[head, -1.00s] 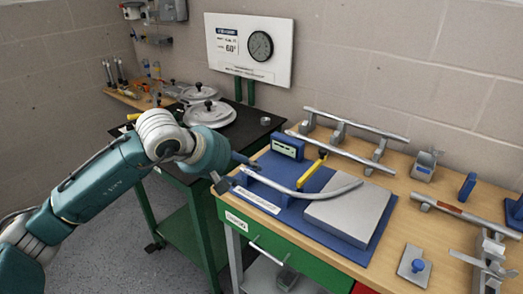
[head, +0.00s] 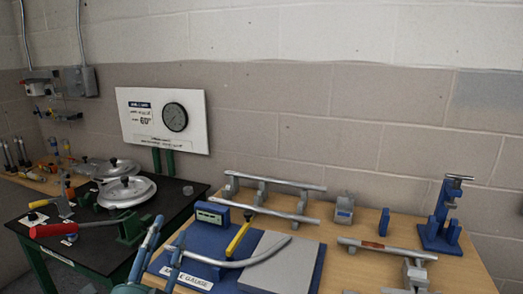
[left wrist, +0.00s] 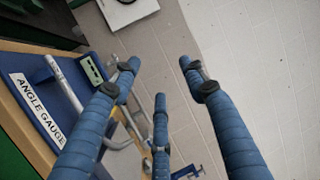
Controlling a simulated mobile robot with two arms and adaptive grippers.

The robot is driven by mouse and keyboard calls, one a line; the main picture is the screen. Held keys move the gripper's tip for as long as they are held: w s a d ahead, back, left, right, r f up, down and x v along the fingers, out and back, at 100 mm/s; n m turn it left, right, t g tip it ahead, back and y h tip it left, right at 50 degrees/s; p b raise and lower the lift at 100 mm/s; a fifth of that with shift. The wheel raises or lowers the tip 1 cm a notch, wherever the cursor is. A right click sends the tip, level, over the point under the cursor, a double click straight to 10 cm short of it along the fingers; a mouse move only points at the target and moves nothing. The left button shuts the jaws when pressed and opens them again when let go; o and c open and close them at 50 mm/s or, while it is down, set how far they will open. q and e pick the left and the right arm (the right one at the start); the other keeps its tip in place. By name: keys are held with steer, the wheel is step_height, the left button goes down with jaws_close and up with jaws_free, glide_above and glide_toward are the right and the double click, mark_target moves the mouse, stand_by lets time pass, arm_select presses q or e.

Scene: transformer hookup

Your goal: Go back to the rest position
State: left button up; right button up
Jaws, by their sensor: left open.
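My left gripper (head: 167,232) shows at the bottom of the head view, its blue fingers pointing up in front of the left end of the angle gauge. In the left wrist view its fingers (left wrist: 160,85) are spread wide with nothing between them. The bent grey tube (head: 240,259) lies across the blue angle gauge board (head: 310,270), which also shows in the left wrist view (left wrist: 45,88). The fingers appear apart from the tube, though they overlap its left end in the head view. My right gripper is not in view.
The wooden bench (head: 455,275) holds a long rail on stands (head: 275,183), a blue stand (head: 440,225) and a tube on grey blocks (head: 385,249). At left, a black cart (head: 95,255) carries a red-handled tool (head: 50,230) and round lids (head: 127,192). Open air lies above the bench.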

arm_select(q)
steer(key=s+a+f+n+g+y, duration=0.1)
steer(key=s+a+f+n+g, duration=0.2)
steer(key=f, duration=0.5)
steer(key=s+f+n+g+y, duration=0.1)
steer(key=s+f+n+g, duration=0.3)
steer(key=f, duration=0.4)
steer(key=s+a+f+n+g+y, duration=0.1)
steer(key=s+a+f+n+g, duration=0.2)
steer(key=f, duration=0.5)
steer(key=s+d+f+n+g+h, duration=0.1)
steer(key=s+d+f+n+g, duration=0.2)
steer(key=s+f, duration=0.45)
steer(key=s+d+f+n+g+h, duration=0.1)
steer(key=s+d+f+n+g, duration=0.3)
steer(key=s, duration=0.7)
step_height(320, 180, down, 26)
steer(key=s+m+g, duration=0.2)
steer(key=m, duration=0.1)
steer(key=s+a+f, duration=0.2)
steer(key=s+f, duration=0.6)
steer(key=s+a+f+g, duration=0.1)
steer(key=s+a+f, duration=0.1)
steer(key=s+f, duration=0.6)
steer(key=shift+s+f, duration=0.25)
steer(key=shift+s, duration=0.2)
